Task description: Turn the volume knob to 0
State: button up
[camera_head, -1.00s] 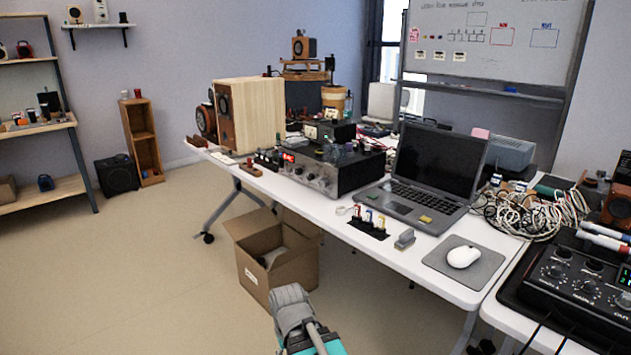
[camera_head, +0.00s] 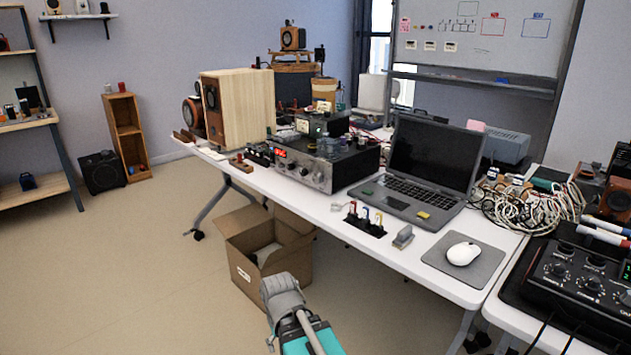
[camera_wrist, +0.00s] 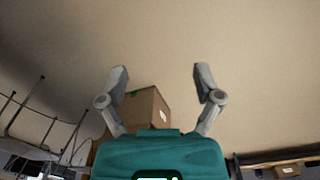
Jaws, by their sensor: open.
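A silver-fronted amplifier (camera_head: 315,165) with a red display and a row of knobs stands on the white table, left of the laptop. The knobs are too small to read, and I cannot tell which is the volume knob or where it points. A black control box (camera_head: 580,285) with several knobs lies on the right table; its labels are not legible. In the head view, my arm is low, in front of the white table and away from both devices.
An open cardboard box (camera_head: 262,262) stands on the floor by the table, near my arm. A laptop (camera_head: 434,165), a mouse (camera_head: 463,253), tangled cables (camera_head: 525,208) and a wooden speaker (camera_head: 240,105) crowd the table.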

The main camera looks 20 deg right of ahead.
jog(key=w+d+r+n+t+h+p, duration=0.1)
jog(key=w+d+r+n+h, duration=0.2)
jog(key=w+d, duration=0.5)
jog(key=n+t+h+p, duration=0.3)
jog(key=n+t+h, duration=0.35)
jog(key=h, duration=0.75)
send_near(316, 180)
jog(key=a+n+g, duration=0.1)
jog(key=a+n, duration=0.1)
jog(key=a, duration=0.2)
jog(key=shift+s+r, duration=0.3)
jog(key=shift+r, duration=0.1)
jog(key=shift+d+m, duration=0.15)
jog(key=shift+m, duration=0.1)
jog(key=x, duration=1.3)
jog(key=shift+w+d+f, duration=0.1)
jog(key=shift+d+f, duration=0.2)
